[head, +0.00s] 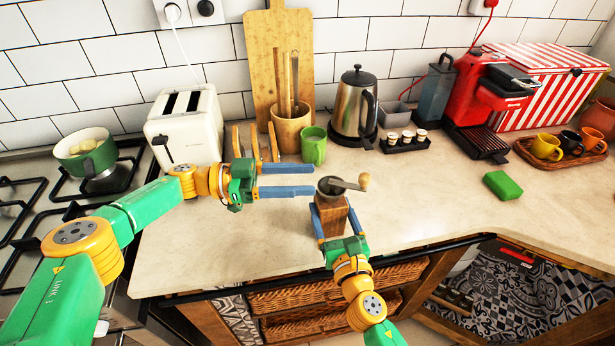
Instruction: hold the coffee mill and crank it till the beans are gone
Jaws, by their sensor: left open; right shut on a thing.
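The coffee mill (334,216) stands upright near the front edge of the counter. It has a brown wooden body, a dark round top and a metal crank (347,184) ending in a wooden knob (364,181) that points right. My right gripper (333,218) is shut on the mill's body from the front, one blue finger on each side. My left gripper (313,181) is open and empty, with its blue fingers pointing right, just left of the mill's top and apart from the knob. The beans cannot be seen from here.
Behind stand a green mug (314,146), a utensil pot (291,130), a kettle (355,105) and a white toaster (184,125). A small black tray (404,145) and a green sponge (503,186) are to the right. The counter right of the mill is clear.

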